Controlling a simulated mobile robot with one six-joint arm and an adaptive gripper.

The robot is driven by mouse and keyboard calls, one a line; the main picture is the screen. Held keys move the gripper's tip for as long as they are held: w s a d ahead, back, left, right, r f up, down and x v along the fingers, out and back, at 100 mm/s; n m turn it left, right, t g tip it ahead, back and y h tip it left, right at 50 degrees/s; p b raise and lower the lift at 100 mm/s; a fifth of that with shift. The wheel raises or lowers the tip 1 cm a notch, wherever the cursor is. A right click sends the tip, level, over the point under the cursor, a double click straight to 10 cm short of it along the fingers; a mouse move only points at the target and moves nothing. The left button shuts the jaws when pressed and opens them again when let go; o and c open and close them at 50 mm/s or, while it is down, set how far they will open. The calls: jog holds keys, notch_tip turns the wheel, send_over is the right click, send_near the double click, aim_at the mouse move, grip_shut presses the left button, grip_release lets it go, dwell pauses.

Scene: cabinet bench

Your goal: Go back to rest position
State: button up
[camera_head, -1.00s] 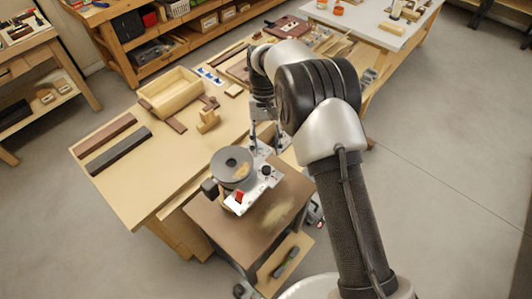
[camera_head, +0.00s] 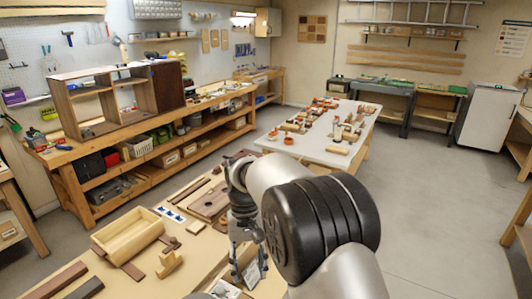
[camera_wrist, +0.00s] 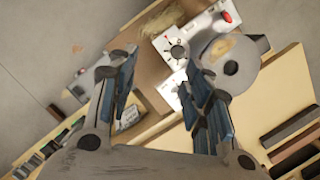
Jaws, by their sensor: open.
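My gripper shows in the wrist view (camera_wrist: 162,100) with its two blue-padded fingers spread apart. Nothing is between the fingers. Below it in that view are a machine's white control panel (camera_wrist: 180,50) with a red switch and its round grey disc (camera_wrist: 232,66). In the head view my arm reaches out over the wooden workbench, and the gripper (camera_head: 245,262) hangs partly hidden at its end.
The workbench holds an open wooden box (camera_head: 128,234), a small wooden piece (camera_head: 169,264) and dark strips (camera_head: 60,281). A white table (camera_head: 316,145) with small parts stands behind. A shelving bench (camera_head: 140,165) runs along the left wall. Open floor (camera_head: 430,210) lies right.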

jog(key=s+d+r+m+t+b, duration=0.15)
jog(key=s+d+r+t, duration=0.25)
jog(key=s+d+r, duration=0.75)
jog(key=s+d+f+t+b, duration=0.1)
jog(key=s+d, duration=0.2)
jog(key=s, duration=0.4)
jog(key=s+d+f+t+b, duration=0.1)
jog(key=s+d+t, duration=0.1)
jog(key=s+d, duration=0.2)
jog(key=s, duration=0.3)
jog(key=shift+s+d+f+m+t, duration=0.2)
jog(key=shift+s+f+m+t, duration=0.1)
jog(key=shift+f+m, duration=0.1)
